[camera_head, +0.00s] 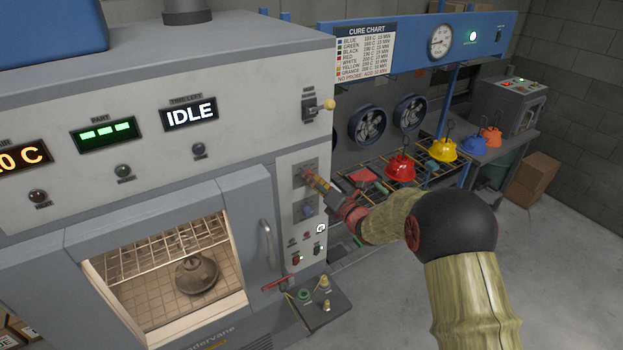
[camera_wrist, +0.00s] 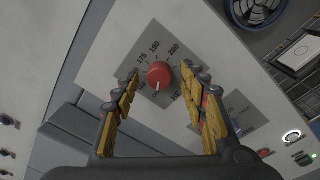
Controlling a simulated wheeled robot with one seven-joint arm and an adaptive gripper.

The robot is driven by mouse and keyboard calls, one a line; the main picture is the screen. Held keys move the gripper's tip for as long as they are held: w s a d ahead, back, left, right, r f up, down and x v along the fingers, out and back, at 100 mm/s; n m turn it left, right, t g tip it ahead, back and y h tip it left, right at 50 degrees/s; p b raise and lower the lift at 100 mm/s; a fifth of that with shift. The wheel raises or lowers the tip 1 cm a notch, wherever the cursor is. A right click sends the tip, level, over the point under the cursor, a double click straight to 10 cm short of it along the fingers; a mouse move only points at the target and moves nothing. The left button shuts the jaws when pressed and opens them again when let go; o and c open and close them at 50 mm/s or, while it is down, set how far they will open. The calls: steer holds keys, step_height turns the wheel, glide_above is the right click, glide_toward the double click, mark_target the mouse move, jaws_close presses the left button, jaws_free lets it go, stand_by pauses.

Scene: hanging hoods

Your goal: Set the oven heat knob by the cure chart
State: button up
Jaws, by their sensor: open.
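The red heat knob (camera_wrist: 159,74) sits on a grey dial plate in the wrist view, with 175, 190 and 200 readable around it. Its white pointer mark faces down in that picture; the number there is unclear. My gripper (camera_wrist: 162,84) is open, with a finger on either side of the knob; contact cannot be told. In the head view my gripper (camera_head: 309,175) is at the oven's right control panel and hides most of the knob. The cure chart (camera_head: 366,53) lists colours with temperatures and minutes, too small to read surely. The oven (camera_head: 150,215) display (camera_head: 189,113) reads IDLE.
A dull hood (camera_head: 197,273) stands inside the oven behind its shut windowed door. A lever switch (camera_head: 318,107) is above the knob and a blue knob (camera_head: 305,210) below. A small shelf (camera_head: 318,305) juts out below.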

steer(key=shift+w+a, duration=0.1)
steer(key=shift+w, duration=0.05)
steer(key=shift+c, duration=0.7)
jaws_close()
